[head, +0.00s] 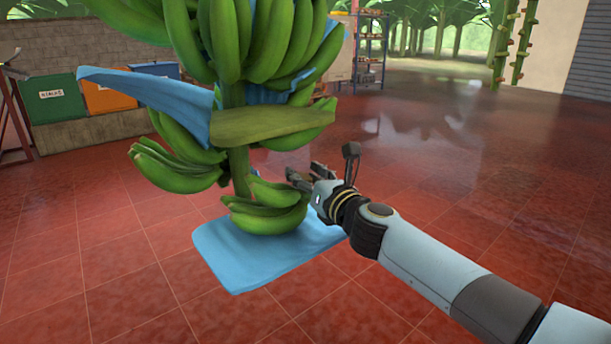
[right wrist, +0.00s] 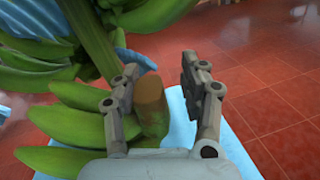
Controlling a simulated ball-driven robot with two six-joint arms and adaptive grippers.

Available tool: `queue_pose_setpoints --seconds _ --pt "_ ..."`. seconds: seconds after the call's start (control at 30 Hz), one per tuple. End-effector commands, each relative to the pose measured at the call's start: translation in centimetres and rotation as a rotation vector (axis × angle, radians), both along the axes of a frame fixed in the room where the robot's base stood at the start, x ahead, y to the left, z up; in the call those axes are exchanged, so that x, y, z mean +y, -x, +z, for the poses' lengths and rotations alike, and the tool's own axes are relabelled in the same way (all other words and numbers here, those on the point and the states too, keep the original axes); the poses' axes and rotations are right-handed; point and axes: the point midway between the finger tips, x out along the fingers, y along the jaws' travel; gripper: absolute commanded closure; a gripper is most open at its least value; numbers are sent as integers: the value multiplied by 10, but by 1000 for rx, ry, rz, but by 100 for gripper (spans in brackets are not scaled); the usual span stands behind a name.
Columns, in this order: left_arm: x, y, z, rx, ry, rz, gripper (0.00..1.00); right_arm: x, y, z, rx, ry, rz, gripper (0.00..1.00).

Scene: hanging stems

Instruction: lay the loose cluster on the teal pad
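A green banana cluster (head: 268,218) is the lowest on the hanging stem (head: 238,160); I cannot tell if it is loose. In the right wrist view its bananas (right wrist: 65,125) lie left, with a brown cut crown (right wrist: 151,105) between the fingers. My right gripper (head: 303,176) is open at the cluster's right side; in the wrist view its fingers (right wrist: 162,90) stand apart, with no clear grip on the crown. A light blue flat sheet (head: 235,262) shows beneath the cluster; no distinctly teal pad is visible. My left gripper is out of view.
More banana hands (head: 270,40) hang above, with a blue sheet (head: 150,100) and an olive-green flat piece (head: 275,124) between them. Green (head: 55,99) and orange (head: 108,92) bins stand back left, a shelf rack (head: 370,50) behind. The red tiled floor (head: 480,170) on the right is clear.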

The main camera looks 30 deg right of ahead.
Motion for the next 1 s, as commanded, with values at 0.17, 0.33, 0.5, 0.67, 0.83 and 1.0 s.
queue_pose_setpoints --seconds 0.17,0.33,0.5,0.67,0.83,1.0 --pt "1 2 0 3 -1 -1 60 0 0 -1 1 0 -1 56" --pt "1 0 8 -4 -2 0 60 0 1 10 -1 0 0 56" --pt "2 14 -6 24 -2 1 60 1 36 -4 8 5 1 56" --pt "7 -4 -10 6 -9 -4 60 1 71 -10 6 2 1 56" --pt "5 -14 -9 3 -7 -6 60 4 98 -8 4 2 1 56" --pt "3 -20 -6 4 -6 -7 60 5 108 -6 1 0 -1 56"
